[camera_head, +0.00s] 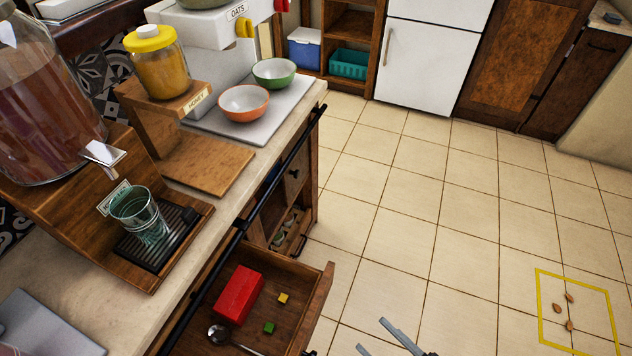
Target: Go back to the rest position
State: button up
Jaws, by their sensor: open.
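My gripper (382,337) shows at the bottom edge of the picture, right of the open drawer. Its two grey fingers are spread apart with nothing between them, over the tiled floor. The rest of my arm is mostly out of view. The open drawer (318,306) holds a red block (239,294), a small yellow cube (283,298), a small green cube (269,328) and a metal spoon (219,333). My gripper is apart from all of these.
The counter (85,272) bears a drink dispenser (45,95), a glass (140,216), a honey jar (160,65) and two bowls (244,103). A dark rail (236,240) runs along its edge. A yellow square (541,300) with several almonds marks the floor. The floor's middle is clear.

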jog(key=s+d+r+m+h, duration=0.4)
jog(key=s+r+m+h, duration=0.1)
jog(key=s+r+h, duration=0.1)
jog(key=s+d+r+m+t+h, duration=0.1)
jog(key=s+d+r+m+h, duration=0.2)
jog(key=s+r+m+h, duration=0.3)
jog(key=shift+s+d+r+h, duration=0.3)
jog(key=shift+s+d+r, duration=0.05)
jog(key=shift+s+r, duration=1.05)
